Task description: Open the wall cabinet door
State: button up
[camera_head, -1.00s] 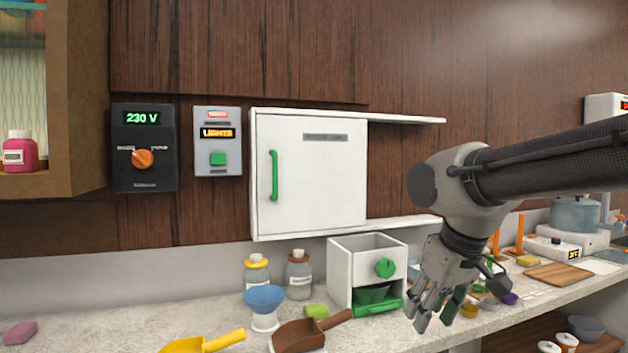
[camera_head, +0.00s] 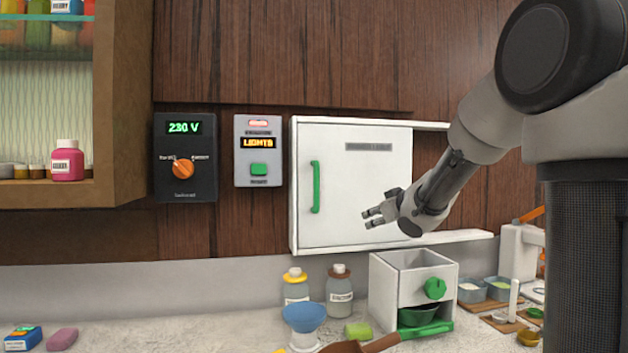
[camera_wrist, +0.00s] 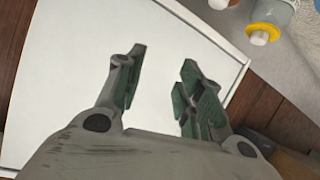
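The white wall cabinet door (camera_head: 345,215) is shut flat, with a vertical green handle (camera_head: 316,187) near its left edge and a grey label at the top. White strips run past its right edge, above and below. My gripper (camera_head: 368,217) is open and empty, in front of the door's lower right part, to the right of the handle and a little below its middle. In the wrist view my open gripper (camera_wrist: 162,60) has its fingers apart over the bare white door (camera_wrist: 75,70). The handle does not show there.
A drawer box (camera_head: 391,285), a yellow-capped bottle (camera_head: 296,287), a brown-capped bottle (camera_head: 341,293) and a blue-topped stand (camera_head: 303,318) sit on the counter below. A lights switch (camera_head: 258,150) and a dial panel (camera_head: 184,157) are left of the door.

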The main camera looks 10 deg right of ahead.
jog(key=w+a+r+n+t+y, duration=0.1)
jog(key=w+a+r+n+y, duration=0.15)
jog(key=a+r, duration=0.25)
notch_tip(320, 180, up, 6)
jog(key=y, duration=0.6)
send_over(317, 206)
jog(key=w, duration=0.1)
jog(key=shift+f+n+t, duration=0.2)
jog(key=shift+n+t, duration=0.05)
jog(key=shift+t, duration=0.05)
grip_shut()
